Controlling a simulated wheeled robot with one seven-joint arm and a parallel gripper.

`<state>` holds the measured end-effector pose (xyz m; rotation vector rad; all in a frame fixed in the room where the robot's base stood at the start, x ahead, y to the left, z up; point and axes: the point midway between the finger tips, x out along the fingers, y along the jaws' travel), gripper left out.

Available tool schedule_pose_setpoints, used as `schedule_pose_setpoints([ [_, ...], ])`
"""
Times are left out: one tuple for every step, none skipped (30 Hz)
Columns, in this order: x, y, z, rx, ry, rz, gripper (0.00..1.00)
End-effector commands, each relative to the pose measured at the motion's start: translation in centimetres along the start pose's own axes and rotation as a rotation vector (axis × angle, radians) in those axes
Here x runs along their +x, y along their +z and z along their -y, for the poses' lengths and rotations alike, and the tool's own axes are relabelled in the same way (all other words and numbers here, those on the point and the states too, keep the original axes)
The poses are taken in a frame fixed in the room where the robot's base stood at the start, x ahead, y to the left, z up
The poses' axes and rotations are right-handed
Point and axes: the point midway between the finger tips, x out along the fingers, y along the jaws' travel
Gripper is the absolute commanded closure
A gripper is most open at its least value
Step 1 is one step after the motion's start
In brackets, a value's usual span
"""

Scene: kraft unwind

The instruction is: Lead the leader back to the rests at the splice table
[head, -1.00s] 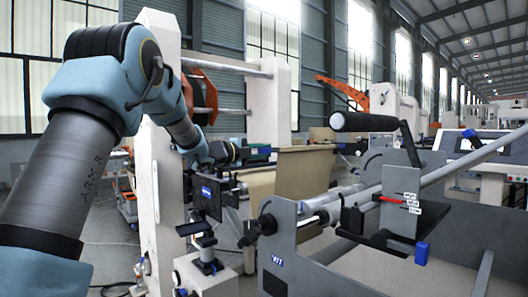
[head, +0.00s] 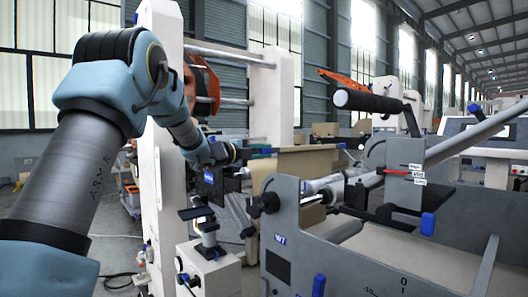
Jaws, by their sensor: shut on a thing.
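The leader looks like a brown kraft sheet (head: 308,164), hanging from a thin, partly blue bar right of my gripper in the middle of the head view. My gripper (head: 243,152) is at the near left end of this bar and is shut on it. The fingers are small and dark here, so the exact grip is hard to make out. The grey side frame (head: 283,215) in front may belong to the splice table; I cannot tell. Blue-tipped parts (head: 428,223) show there, but I cannot identify the rests.
A black-gripped lever (head: 370,104) and a long pale roller (head: 460,138) stand in the right foreground. A white machine column (head: 160,190) rises behind my arm. A camera-like device on a small stand (head: 208,238) is below my gripper. Grey floor shows at left.

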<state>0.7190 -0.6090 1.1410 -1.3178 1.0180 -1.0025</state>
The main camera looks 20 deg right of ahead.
Motion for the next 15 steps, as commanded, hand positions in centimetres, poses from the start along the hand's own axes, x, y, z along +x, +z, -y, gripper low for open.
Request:
schedule_pose_setpoints([
  [0.0, 0.0, -1.1, 0.000, -0.001, 0.000, 1.00],
  [0.0, 0.0, -1.4, 0.000, -0.001, 0.000, 1.00],
  [0.0, 0.0, -1.8, 0.000, -0.001, 0.000, 1.00],
  [0.0, 0.0, -2.1, 0.000, -0.001, 0.000, 1.00],
  [0.0, 0.0, -2.4, 0.000, -0.001, 0.000, 1.00],
  [0.0, 0.0, -2.9, 0.000, -0.001, -0.001, 1.00],
  [0.0, 0.0, -3.2, 0.000, -0.001, -0.001, 1.00],
  [0.1, 0.0, -3.5, 0.000, -0.001, -0.001, 1.00],
  [0.1, 0.0, -3.9, 0.000, -0.001, -0.001, 1.00],
  [0.1, 0.0, -4.2, 0.000, -0.001, -0.001, 1.00],
  [0.1, 0.0, -4.5, 0.000, -0.001, -0.001, 1.00],
  [0.1, 0.0, -4.9, 0.001, -0.001, -0.001, 1.00],
  [0.1, 0.0, -5.2, 0.001, -0.001, -0.001, 1.00],
  [0.1, 0.0, -5.6, 0.001, -0.001, -0.001, 1.00],
  [0.1, 0.0, -6.0, 0.001, -0.001, -0.001, 1.00],
])
